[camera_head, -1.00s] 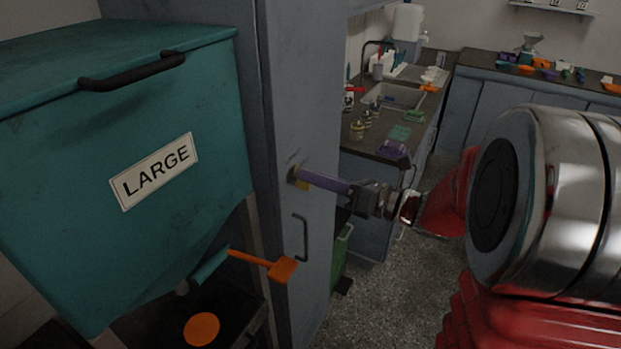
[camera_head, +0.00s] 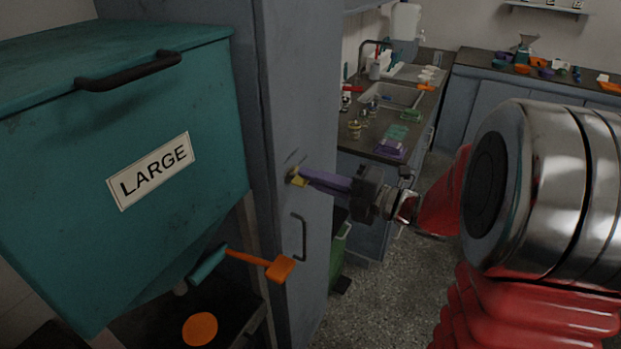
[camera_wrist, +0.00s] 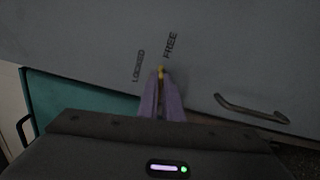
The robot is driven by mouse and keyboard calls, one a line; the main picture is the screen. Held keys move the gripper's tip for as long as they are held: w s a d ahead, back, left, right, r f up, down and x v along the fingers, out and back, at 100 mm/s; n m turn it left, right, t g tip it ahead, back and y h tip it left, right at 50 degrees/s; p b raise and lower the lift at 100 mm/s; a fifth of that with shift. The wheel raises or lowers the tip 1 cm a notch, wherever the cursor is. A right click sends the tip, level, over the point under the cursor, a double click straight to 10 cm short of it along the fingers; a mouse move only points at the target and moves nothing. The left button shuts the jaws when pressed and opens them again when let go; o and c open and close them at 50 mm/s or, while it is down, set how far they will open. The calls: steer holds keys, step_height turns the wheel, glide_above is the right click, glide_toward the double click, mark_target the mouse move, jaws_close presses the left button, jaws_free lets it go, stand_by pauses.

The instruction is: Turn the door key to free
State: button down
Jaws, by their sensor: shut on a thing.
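The yellow door key (camera_head: 299,181) sits in the grey cabinet door (camera_head: 307,265). In the wrist view the key (camera_wrist: 161,71) shows as a small yellow piece between the tips of my purple fingers. My gripper (camera_head: 304,177) is shut on the key, and it also shows in the wrist view (camera_wrist: 161,80). The fingers hide most of the key, so its exact angle is hard to tell. In the wrist view the LOCKED label (camera_wrist: 138,66) is left of the key and the FREE label (camera_wrist: 170,45) is just above it to the right.
A dark door handle (camera_head: 299,237) is below the key. A teal bin marked LARGE (camera_head: 150,171) stands left of the cabinet, with an orange-ended lever (camera_head: 279,268) under it. A counter with a sink (camera_head: 392,96) is behind. Speckled floor (camera_head: 375,295) is open right of the cabinet.

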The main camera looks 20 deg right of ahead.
steer(key=shift+d+f+m, duration=0.1)
steer(key=shift+f+m, duration=0.05)
steer(key=shift+m, duration=0.65)
steer(key=c, duration=1.9)
jaws_free()
steer(key=shift+w, duration=0.1)
steer(key=shift+c, duration=0.2)
steer(key=v, duration=1.3)
steer(key=shift+s+d, duration=0.2)
steer(key=shift+s, duration=0.1)
